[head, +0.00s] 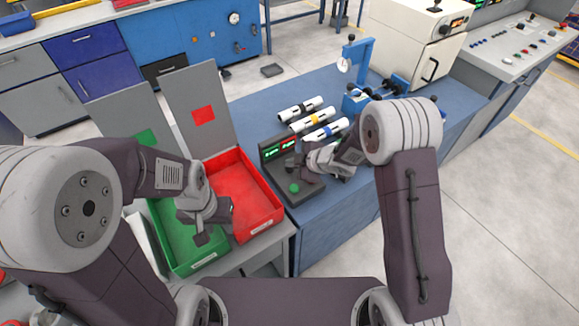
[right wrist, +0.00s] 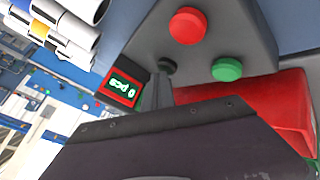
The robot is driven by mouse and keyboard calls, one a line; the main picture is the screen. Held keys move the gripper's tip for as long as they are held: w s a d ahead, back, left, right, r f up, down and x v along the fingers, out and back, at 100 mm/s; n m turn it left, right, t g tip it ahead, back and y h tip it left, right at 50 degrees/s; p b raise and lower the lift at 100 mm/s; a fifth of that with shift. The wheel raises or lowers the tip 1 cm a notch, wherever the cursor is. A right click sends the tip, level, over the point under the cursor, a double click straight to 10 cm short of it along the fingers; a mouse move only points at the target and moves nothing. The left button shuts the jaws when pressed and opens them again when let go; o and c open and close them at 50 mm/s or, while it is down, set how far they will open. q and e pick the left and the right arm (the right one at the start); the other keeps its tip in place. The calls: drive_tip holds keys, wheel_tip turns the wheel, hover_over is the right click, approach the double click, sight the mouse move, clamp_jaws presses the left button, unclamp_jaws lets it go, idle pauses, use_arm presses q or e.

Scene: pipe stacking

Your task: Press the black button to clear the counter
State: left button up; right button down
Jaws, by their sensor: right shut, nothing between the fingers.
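The dark grey counter box (head: 307,190) stands on the blue table's near left edge, with lit green displays (head: 280,149). In the right wrist view its red button (right wrist: 187,25), green button (right wrist: 227,69) and small black button (right wrist: 167,65) show, beside a display (right wrist: 122,88). My right gripper (head: 293,164) is shut and empty over the box. Its fingertips (right wrist: 160,84) are right at the black button and partly cover it; I cannot tell if they touch. My left gripper (head: 217,220) looks open and empty above the green and red bins.
A green bin (head: 205,262) and red bin (head: 270,222) stand left of the counter. Several white pipes with coloured bands (head: 300,109) lie behind it. A blue fixture (head: 362,66) stands farther back. The table's far left part is clear.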

sight(292, 169)
drive_tip(key=shift+r+p, duration=0.85)
drive_tip(key=shift+p, duration=0.05)
wheel_tip(292, 169, up, 5)
drive_tip(key=p, duration=0.5)
idle(0.4)
